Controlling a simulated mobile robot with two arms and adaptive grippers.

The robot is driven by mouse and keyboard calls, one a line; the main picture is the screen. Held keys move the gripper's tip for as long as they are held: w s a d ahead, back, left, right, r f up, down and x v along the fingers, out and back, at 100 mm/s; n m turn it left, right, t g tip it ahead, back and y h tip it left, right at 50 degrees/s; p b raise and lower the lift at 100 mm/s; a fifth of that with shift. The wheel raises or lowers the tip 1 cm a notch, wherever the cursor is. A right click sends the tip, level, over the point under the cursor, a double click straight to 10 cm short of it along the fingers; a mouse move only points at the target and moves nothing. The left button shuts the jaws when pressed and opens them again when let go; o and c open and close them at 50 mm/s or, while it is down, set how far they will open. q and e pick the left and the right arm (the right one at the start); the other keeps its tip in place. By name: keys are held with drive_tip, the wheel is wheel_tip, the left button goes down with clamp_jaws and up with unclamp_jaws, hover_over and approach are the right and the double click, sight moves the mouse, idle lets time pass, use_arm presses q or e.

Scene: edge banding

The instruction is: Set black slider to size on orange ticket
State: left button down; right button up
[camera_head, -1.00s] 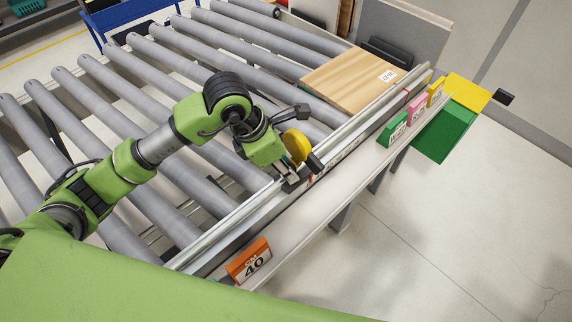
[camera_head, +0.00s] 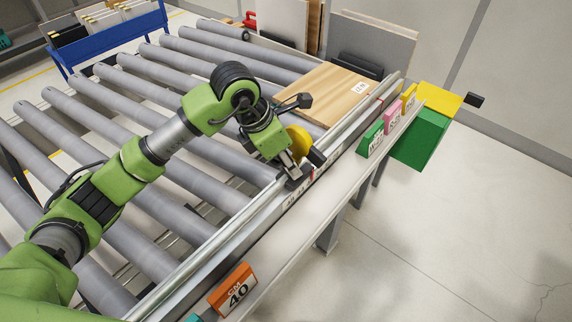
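The orange ticket (camera_head: 234,291) reads "CM 40" and stands on the near ledge at the lower middle. My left gripper (camera_head: 294,174) is down at the long metal rail (camera_head: 225,237), about midway along it. A small black block (camera_head: 317,157), which looks like the black slider, sits on the rail right by the gripper. A yellow disc (camera_head: 299,141) is beside it. The fingertips are small and partly hidden, so I cannot tell whether they are closed on the slider. The scale marks on the rail are too small to read. My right gripper is not in view.
A wooden board (camera_head: 335,92) with a white label lies on the rollers against the rail's far end. Green (camera_head: 371,139), pink (camera_head: 392,117) and yellow (camera_head: 409,94) tickets stand farther along the ledge. Grey rollers (camera_head: 187,158) fill the left side.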

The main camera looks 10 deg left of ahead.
use_arm(q)
drive_tip(key=c, duration=1.7)
unclamp_jaws()
drive_tip(key=v, duration=1.2)
